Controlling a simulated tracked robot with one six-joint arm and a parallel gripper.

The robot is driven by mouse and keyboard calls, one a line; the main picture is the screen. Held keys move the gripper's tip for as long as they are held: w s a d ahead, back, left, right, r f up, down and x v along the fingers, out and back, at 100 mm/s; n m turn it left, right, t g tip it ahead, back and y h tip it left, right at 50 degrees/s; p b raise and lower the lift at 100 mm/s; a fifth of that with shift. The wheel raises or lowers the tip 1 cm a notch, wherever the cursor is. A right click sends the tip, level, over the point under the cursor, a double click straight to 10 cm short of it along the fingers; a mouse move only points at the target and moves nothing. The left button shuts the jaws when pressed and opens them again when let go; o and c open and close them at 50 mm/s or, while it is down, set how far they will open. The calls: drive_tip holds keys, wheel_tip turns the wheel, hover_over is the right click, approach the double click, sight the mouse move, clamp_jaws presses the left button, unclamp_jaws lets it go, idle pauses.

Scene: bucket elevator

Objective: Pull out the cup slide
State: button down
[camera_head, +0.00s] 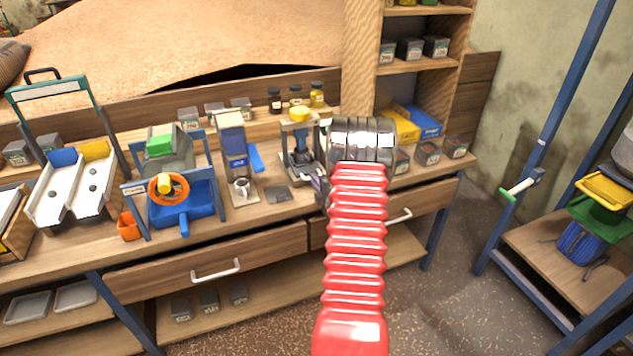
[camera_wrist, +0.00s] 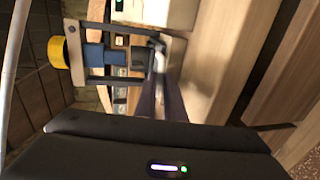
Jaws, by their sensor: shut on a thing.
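The press stand (camera_head: 300,150) with a yellow knob stands on the bench, left of my arm's silver wrist in the head view. The cup slide (camera_head: 301,166) is low in this stand, with a dark cup on it. In the wrist view the stand lies sideways, with its yellow knob (camera_wrist: 57,52), blue plunger (camera_wrist: 104,57) and dark cup (camera_wrist: 143,56). My gripper (camera_head: 319,184) is at the stand's front. In the wrist view its dark fingers (camera_wrist: 161,82) are shut on a pale handle part at the slide. The exact grip is partly hidden.
Jars (camera_head: 296,96) stand behind. A drawer handle (camera_head: 396,216) sticks out below the bench edge. The floor in front is clear.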

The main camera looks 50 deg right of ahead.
drive_tip(key=f+v, duration=0.2)
drive_tip(key=v, duration=0.8)
drive_tip(key=shift+s+f, duration=0.3)
drive_tip(key=shift+a, duration=0.1)
drive_tip(key=c, duration=1.8)
unclamp_jaws()
drive_tip(key=shift+w+r, duration=0.1)
drive_tip(key=shift+c, duration=0.2)
drive_tip(key=v, duration=1.3)
drive_tip(key=shift+s, duration=0.35)
drive_tip(key=shift+a, duration=0.15)
